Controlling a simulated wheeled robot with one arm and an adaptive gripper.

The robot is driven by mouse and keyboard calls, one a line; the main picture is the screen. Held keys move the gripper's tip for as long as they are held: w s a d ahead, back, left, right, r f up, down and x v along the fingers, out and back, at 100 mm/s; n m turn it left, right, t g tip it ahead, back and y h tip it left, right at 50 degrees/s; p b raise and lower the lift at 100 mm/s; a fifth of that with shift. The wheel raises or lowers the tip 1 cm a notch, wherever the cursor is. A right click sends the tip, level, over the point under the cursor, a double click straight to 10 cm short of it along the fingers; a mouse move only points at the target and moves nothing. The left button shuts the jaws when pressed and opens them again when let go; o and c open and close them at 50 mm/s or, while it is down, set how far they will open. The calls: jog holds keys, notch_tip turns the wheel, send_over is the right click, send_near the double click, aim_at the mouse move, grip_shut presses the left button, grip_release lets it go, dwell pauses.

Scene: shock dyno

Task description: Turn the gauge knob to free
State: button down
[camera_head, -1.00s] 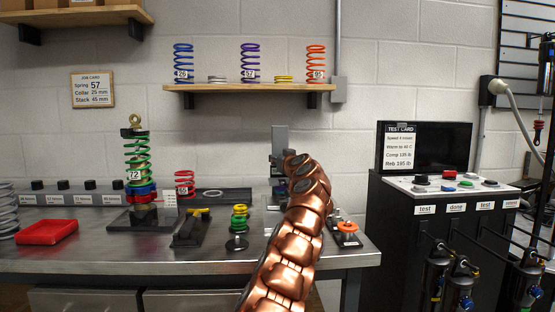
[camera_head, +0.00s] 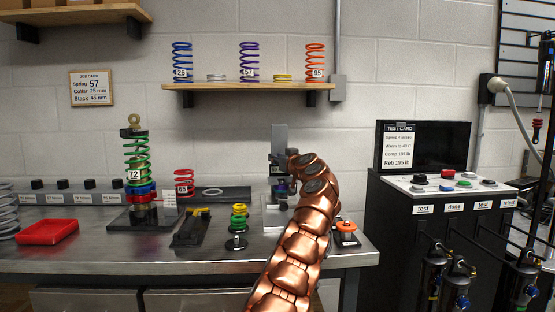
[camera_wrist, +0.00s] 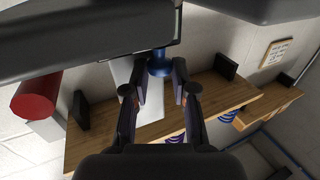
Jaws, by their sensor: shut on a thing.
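A grey upright fixture (camera_head: 280,140) stands at the back of the bench, partly behind my copper arm. In the wrist view a blue round knob (camera_wrist: 159,62) sticks out from under a dark grey body (camera_wrist: 90,40). My gripper (camera_wrist: 160,78) has one finger on each side of this knob and is shut on it. A red cylinder (camera_wrist: 38,93) sits left of the fingers. In the head view my gripper is mostly hidden by the arm. No knob markings can be read, so its setting cannot be told.
A shock with a green spring (camera_head: 137,165) stands at the left of the bench beside a red tray (camera_head: 48,231). A small green and yellow stack (camera_head: 238,222) and an orange-topped part (camera_head: 346,226) flank the arm. A shelf (camera_head: 245,88) holding springs is above.

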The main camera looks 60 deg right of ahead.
jog(key=c, duration=1)
grip_release()
jog(key=shift+w+a+m+g+h+b, duration=0.15)
jog(key=shift+m+g+h+b, duration=0.15)
jog(key=shift+h+b, duration=0.15)
jog(key=shift+m+g+h+b, duration=0.4)
jog(key=shift+m+h+b, duration=0.1)
jog(key=shift+h+b, duration=0.05)
jog(key=shift+m+g+h, duration=0.5)
jog(key=shift+h, duration=0.1)
jog(key=shift+h, duration=0.3)
jog(key=shift+m+g, duration=0.4)
jog(key=shift+w+a+r+m+g+h+p, duration=0.1)
jog(key=shift+m+g+h+p, duration=0.4)
jog(key=shift+p, duration=1.15)
jog(key=shift+w+a+r+m+g+h+p, duration=0.1)
jog(key=shift+m+g+h+p, duration=0.4)
jog(key=shift+p, duration=1.1)
